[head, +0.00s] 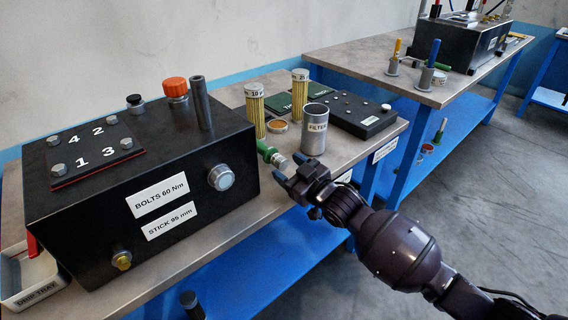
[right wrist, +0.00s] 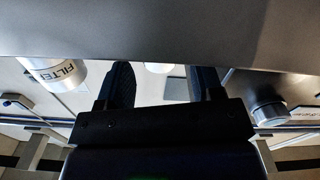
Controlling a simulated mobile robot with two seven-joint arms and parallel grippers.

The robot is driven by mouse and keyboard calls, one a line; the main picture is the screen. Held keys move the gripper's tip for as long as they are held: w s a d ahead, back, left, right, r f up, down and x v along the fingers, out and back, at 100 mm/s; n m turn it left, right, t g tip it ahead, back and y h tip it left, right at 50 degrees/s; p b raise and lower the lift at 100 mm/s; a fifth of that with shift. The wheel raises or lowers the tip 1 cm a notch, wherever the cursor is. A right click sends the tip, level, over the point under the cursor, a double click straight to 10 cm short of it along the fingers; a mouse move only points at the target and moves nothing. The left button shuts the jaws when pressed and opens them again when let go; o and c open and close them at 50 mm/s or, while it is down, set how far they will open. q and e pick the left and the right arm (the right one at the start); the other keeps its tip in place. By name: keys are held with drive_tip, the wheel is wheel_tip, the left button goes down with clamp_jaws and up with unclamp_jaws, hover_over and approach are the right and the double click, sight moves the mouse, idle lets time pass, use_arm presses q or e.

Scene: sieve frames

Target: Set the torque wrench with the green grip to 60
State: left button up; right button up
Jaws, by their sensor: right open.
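A tool with a green grip (head: 264,149) and a silver end (head: 279,161) sits at the table's front edge, between the black box and the filter can; I take it for the torque wrench. Its scale cannot be read. My right gripper (head: 287,170) is open, its fingertips close to the silver end; whether they touch cannot be told. In the right wrist view the open fingers (right wrist: 158,85) have a small pale piece (right wrist: 158,67) showing beyond them. A broad grey surface fills the top there, unidentified. My left gripper is not in view.
The black box (head: 110,230) labelled BOLTS 60 Nm stands left. A black panel (head: 350,112) lies right. A second table (head: 365,60) holds several coloured-handled tools.

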drive_tip(key=p+v, duration=0.1)
drive_tip(key=v, duration=0.7)
drive_tip(key=shift+s, duration=0.1)
